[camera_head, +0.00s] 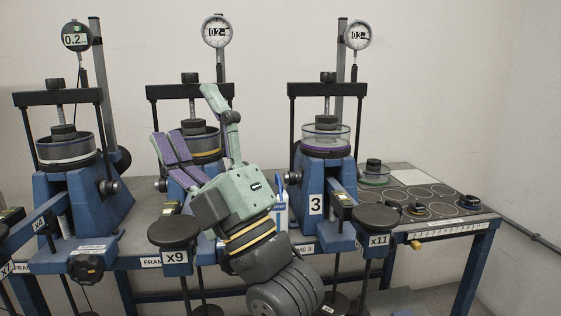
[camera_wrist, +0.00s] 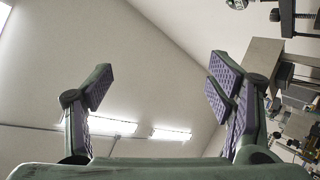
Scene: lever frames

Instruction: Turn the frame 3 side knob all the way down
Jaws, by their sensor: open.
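Frame 3 (camera_head: 325,176) is a blue lever frame with a white "3" plate, right of centre in the head view. Its side knob (camera_head: 292,177) is a small dark knob on the frame's left side, partly hard to make out beside my arm. My gripper (camera_head: 190,125) is open and empty, tilted upward in front of frame 2, left of the knob and apart from it. In the wrist view my gripper (camera_wrist: 163,85) shows both purple-padded fingers spread, with nothing between them. The knob cannot be made out there.
Frame 2 (camera_head: 192,92) stands behind my gripper, and frame 1 (camera_head: 85,195) is at left. The x9 (camera_head: 174,230) and x11 (camera_head: 376,217) lever ends stick out in front. A tray of weights (camera_head: 435,200) lies on the right. The wrist view shows mostly wall and ceiling lights (camera_wrist: 172,134).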

